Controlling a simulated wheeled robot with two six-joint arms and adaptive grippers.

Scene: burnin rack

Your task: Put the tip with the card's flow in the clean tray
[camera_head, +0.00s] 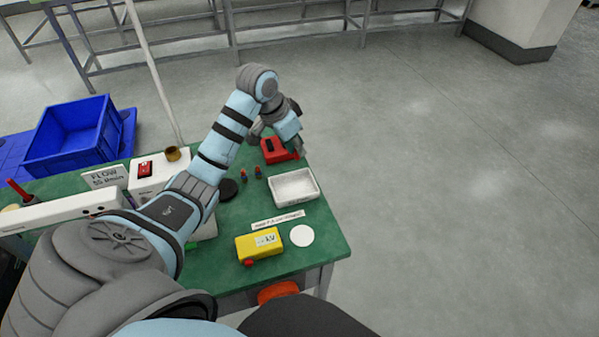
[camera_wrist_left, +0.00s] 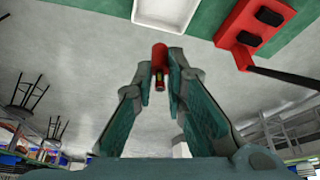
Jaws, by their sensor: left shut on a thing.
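My left gripper (camera_head: 299,146) is at the far right corner of the green table, beside the red device. In the left wrist view its fingers (camera_wrist_left: 160,75) are shut on a small red tip (camera_wrist_left: 159,58) with a yellowish mark near its end. The held tip is hard to make out in the head view. The white tray (camera_head: 296,203) lies on the table, nearer than the gripper; its edge also shows in the wrist view (camera_wrist_left: 160,27). The white card (camera_head: 105,178) reads FLOW and what looks like 55 l/min. Two small red-and-blue tips (camera_head: 243,175) (camera_head: 258,172) stand left of the tray. My right gripper is out of view.
A red device (camera_head: 275,151) sits behind the tray. A yellow meter (camera_head: 259,246), a white disc (camera_head: 302,236) and a label strip (camera_head: 278,220) lie nearer. A dark round disc (camera_head: 228,190) is left of the tips. A blue crate (camera_head: 70,135) stands at left.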

